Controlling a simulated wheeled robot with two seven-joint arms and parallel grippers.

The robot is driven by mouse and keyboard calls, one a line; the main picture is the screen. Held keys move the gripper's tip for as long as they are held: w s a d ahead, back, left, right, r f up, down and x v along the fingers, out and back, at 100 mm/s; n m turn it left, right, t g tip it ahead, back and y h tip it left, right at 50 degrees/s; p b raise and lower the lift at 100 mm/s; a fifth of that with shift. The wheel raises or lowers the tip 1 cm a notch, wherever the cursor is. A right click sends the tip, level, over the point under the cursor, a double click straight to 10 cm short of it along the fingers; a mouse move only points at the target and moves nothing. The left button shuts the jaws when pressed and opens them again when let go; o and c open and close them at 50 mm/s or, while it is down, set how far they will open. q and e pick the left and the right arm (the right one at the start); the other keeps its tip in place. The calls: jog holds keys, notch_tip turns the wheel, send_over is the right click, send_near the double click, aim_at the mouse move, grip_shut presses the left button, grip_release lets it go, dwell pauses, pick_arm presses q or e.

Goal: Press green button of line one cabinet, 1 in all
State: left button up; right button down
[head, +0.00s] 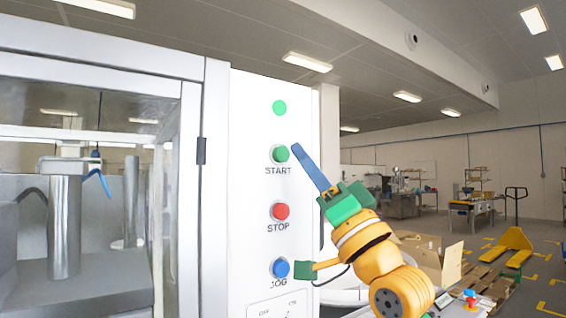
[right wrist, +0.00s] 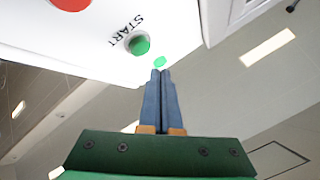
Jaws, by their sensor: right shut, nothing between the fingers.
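The white cabinet (head: 243,180) carries a column of buttons. The green START button (head: 280,154) sits above the red STOP button (head: 280,212) and the blue JOG button (head: 280,268). A flat green lamp or dot (head: 279,108) is above START. My right gripper (head: 296,147) is shut and empty, its blue fingers pointing up and left, tips just right of START. In the right wrist view the shut fingers (right wrist: 160,72) point toward the panel, with the green START button (right wrist: 138,44) left of and beyond the tips; they look apart from it. My left gripper is out of view.
A glass-doored machine chamber (head: 100,180) with a metal cylinder is left of the button panel. An open cardboard box (head: 430,258), pallets and a yellow pallet jack (head: 515,247) stand on the floor at right. The space right of the panel is open.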

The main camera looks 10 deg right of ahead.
jog(key=s, duration=0.1)
jog(key=s+d+b, duration=0.1)
jog(key=shift+s, duration=0.35)
dwell(0.5)
